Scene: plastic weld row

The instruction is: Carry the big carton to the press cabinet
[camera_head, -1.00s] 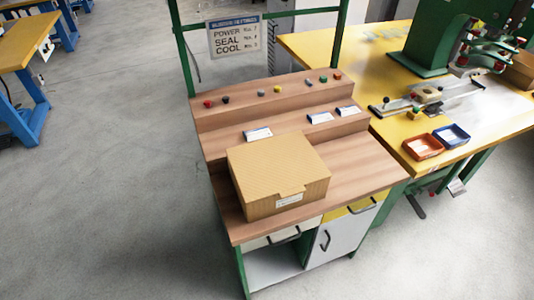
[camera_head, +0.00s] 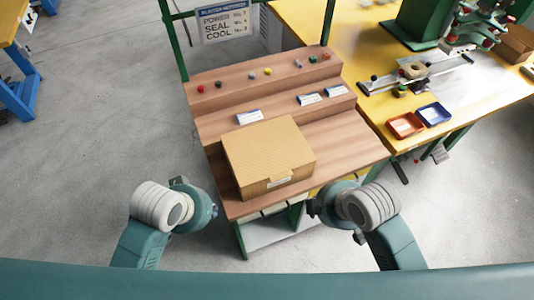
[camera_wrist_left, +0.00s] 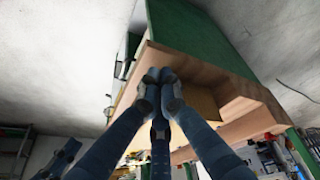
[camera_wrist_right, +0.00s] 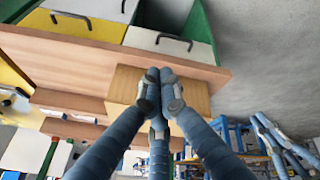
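The big carton (camera_head: 265,160), tan and closed with a small white label, sits on the lower level of a stepped wooden bench (camera_head: 345,150). It also shows behind the fingers in the right wrist view (camera_wrist_right: 199,94). My left gripper (camera_head: 197,208) is left of the bench's near corner, apart from the carton; its fingers show tips together and empty in the left wrist view (camera_wrist_left: 160,80). My right gripper (camera_wrist_right: 160,80) is right of the carton near the bench's front edge, also tips together and empty. No press cabinet can be clearly told in view.
A green press (camera_head: 420,20) stands on a yellow table (camera_head: 310,20) at the right, with an orange tray (camera_head: 404,125) and a blue tray (camera_head: 434,113). Small knobs and label cards lie on the bench steps. A sign (camera_head: 224,22) hangs behind.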

